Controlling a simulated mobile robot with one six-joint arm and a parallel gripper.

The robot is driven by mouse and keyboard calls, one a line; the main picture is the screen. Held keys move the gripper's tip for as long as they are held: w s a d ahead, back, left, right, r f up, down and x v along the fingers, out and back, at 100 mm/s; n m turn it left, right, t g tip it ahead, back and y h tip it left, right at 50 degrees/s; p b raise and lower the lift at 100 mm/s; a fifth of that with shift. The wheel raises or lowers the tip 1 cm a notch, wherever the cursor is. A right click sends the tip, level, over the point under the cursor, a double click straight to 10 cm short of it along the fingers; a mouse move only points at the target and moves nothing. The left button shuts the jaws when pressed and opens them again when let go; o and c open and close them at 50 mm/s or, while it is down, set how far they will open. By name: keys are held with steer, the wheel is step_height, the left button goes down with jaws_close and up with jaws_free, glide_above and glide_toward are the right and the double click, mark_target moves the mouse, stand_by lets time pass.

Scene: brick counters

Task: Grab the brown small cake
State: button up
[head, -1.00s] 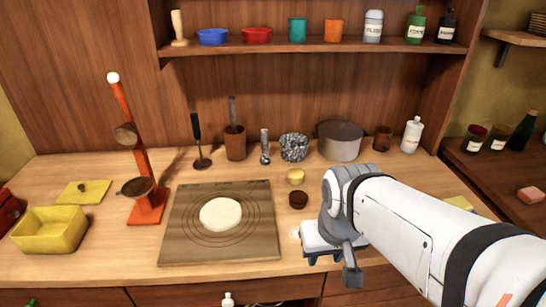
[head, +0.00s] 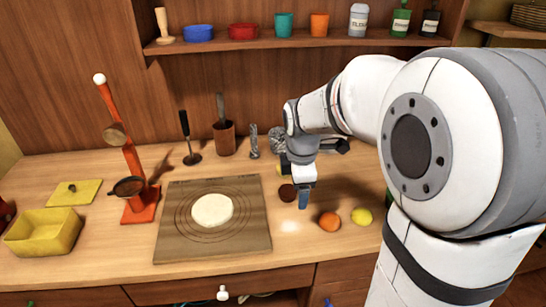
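The small brown cake (head: 287,193) sits on the wooden counter just right of the wooden board. My gripper (head: 303,198) points down close to the cake's right side, and one blue-tipped finger shows. Only one fingertip is clear, so I cannot tell whether the gripper is open or whether it touches the cake. The cake rests on the counter. A small yellow cake (head: 280,170) behind it is mostly hidden by my gripper.
An orange (head: 329,221) and a yellow fruit (head: 362,216) lie to the right of my gripper. The board (head: 175,235) with pale dough (head: 212,210) is on the left. A red stand (head: 141,207) and yellow box (head: 42,234) are further left. My arm hides the right side.

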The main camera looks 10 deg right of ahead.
mark_target(288, 189)
steer(key=w+f+n, duration=0.1)
steer(key=w+n, duration=0.2)
steer(key=w+f+n+p, duration=0.1)
steer(key=w+n, duration=0.2)
steer(key=n, duration=0.1)
steer(key=w+f+n, duration=0.2)
steer(key=w+n, duration=0.1)
steer(key=shift+w+a+g, duration=0.2)
steer(key=shift+w+g, duration=0.1)
steer(key=shift+w, duration=0.05)
steer(key=shift+w+f+n, duration=0.2)
steer(key=shift+w+n, duration=0.1)
steer(key=shift+n, duration=0.3)
steer(key=shift+w+f, duration=0.1)
steer(key=shift+f, duration=0.2)
steer(key=f, duration=0.2)
steer(key=f+p, duration=0.1)
steer(key=f, duration=0.1)
steer(key=w+f, duration=0.1)
steer(key=f, duration=0.2)
steer(key=shift+d+f+p, duration=0.1)
steer(key=shift+d+p, duration=0.1)
steer(key=shift+p, duration=0.1)
steer(key=c, duration=1)
